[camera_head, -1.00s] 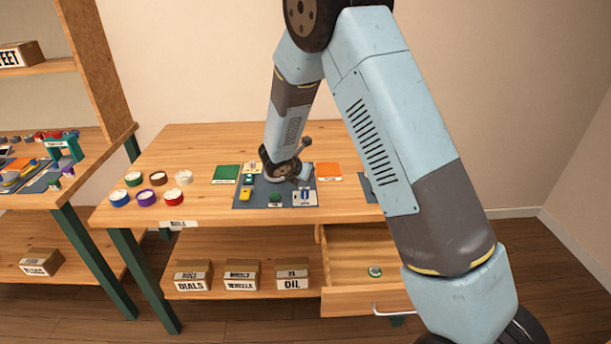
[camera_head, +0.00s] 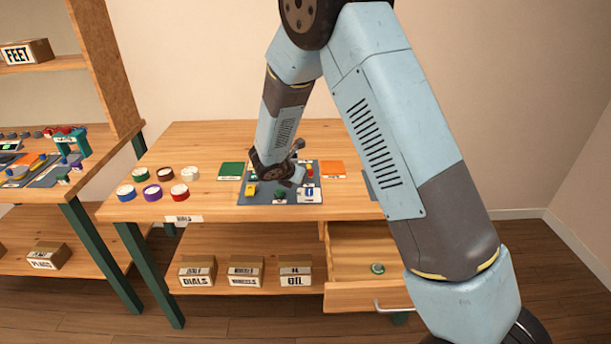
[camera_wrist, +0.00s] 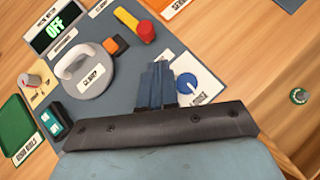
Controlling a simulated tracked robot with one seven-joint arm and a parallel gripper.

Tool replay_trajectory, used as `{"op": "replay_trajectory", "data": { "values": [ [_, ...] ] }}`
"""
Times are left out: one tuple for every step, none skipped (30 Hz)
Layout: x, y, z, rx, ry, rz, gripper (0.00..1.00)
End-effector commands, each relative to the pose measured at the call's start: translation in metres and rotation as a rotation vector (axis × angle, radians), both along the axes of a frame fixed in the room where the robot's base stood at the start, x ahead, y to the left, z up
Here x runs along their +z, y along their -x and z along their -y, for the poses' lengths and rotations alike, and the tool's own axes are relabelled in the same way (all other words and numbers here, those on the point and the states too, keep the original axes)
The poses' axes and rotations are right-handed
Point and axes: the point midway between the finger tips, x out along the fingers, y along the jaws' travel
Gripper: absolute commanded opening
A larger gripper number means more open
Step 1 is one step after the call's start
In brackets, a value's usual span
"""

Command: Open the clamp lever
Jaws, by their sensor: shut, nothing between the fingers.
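The clamp is a round grey disc with a pale raised lever arched over it, labelled as the clamp (camera_wrist: 88,74), on the grey-blue panel (camera_wrist: 122,92) in the wrist view. My gripper (camera_wrist: 158,68) is shut and empty, its blue fingers together. In the wrist view the fingertips appear to the right of the clamp, apart from it in the picture; their height above the panel is unclear. In the head view my arm covers part of the panel (camera_head: 257,199), and I cannot make out the clamp there.
Several coloured round pots stand left of the panel. An open drawer (camera_head: 352,264) juts out below the table.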

Motion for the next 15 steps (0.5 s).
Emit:
{"op": "replay_trajectory", "data": {
  "values": [
    [0.010,0.006,-0.005,0.000,-0.005,0.004,0.00],
    [0.014,0.010,-0.007,0.000,-0.005,0.004,0.00],
    [0.020,0.015,-0.010,0.000,-0.004,0.004,0.00],
    [0.024,0.019,-0.013,0.000,-0.004,0.004,0.00],
    [0.028,0.022,-0.016,0.000,-0.004,0.004,0.00],
    [0.032,0.028,-0.019,0.002,-0.005,0.003,0.00],
    [0.036,0.031,-0.021,0.000,-0.005,0.002,0.00],
    [0.040,0.034,-0.023,0.001,-0.004,0.003,0.00],
    [0.044,0.038,-0.026,0.001,-0.003,0.002,0.00],
    [0.046,0.041,-0.027,0.001,-0.003,0.001,0.00],
    [0.049,0.044,-0.029,0.000,-0.004,0.002,0.00],
    [0.053,0.047,-0.031,0.000,-0.004,0.002,0.00],
    [0.055,0.049,-0.033,0.001,-0.003,0.002,0.00],
    [0.056,0.050,-0.034,0.000,-0.002,0.002,0.00],
    [0.058,0.052,-0.035,0.000,-0.003,0.001,0.00]
  ]
}}
